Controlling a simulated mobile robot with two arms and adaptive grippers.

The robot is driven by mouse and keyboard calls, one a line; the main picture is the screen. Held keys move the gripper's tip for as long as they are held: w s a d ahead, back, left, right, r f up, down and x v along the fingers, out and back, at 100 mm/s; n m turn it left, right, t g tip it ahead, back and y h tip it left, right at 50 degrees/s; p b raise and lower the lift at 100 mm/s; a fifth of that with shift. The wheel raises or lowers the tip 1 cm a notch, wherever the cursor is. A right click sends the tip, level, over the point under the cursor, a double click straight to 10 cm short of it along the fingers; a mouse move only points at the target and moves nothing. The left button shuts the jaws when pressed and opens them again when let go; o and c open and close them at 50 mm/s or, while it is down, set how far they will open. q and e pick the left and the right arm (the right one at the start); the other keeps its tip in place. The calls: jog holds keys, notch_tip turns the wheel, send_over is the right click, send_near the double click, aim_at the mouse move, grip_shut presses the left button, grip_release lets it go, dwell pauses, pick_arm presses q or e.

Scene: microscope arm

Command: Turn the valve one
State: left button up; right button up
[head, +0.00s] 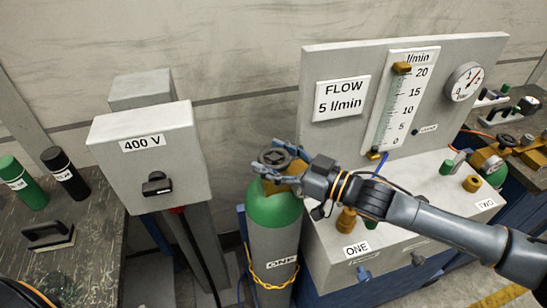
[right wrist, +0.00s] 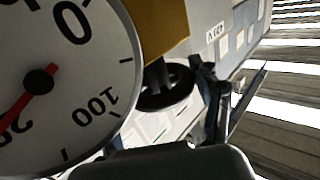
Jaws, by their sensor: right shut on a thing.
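Gas cylinder ONE (head: 275,240), grey with a green shoulder, stands upright left of the flow bench. Its dark round valve wheel (head: 274,156) sits on top of the brass valve. My right gripper (head: 272,165) reaches in from the right, with its fingers around the wheel, and is shut on it. The right wrist view shows the black wheel (right wrist: 165,92) beside a dark finger (right wrist: 215,100), partly hidden by a large gauge (right wrist: 60,90) with a red needle. My left gripper does not show; only a dark arm part is at the lower left corner.
A grey 400 V box (head: 150,175) stands close left of the cylinder. A yellow chain (head: 272,280) goes around the cylinder. The flow panel (head: 343,130) and grey bench box (head: 330,240) stand to the right. Cylinder TWO's green shoulder (head: 496,176) is farther right.

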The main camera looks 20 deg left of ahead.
jog(key=o, duration=1.2)
jog(key=shift+a, duration=0.1)
jog(key=shift+c, duration=0.2)
jog(key=v, duration=1.2)
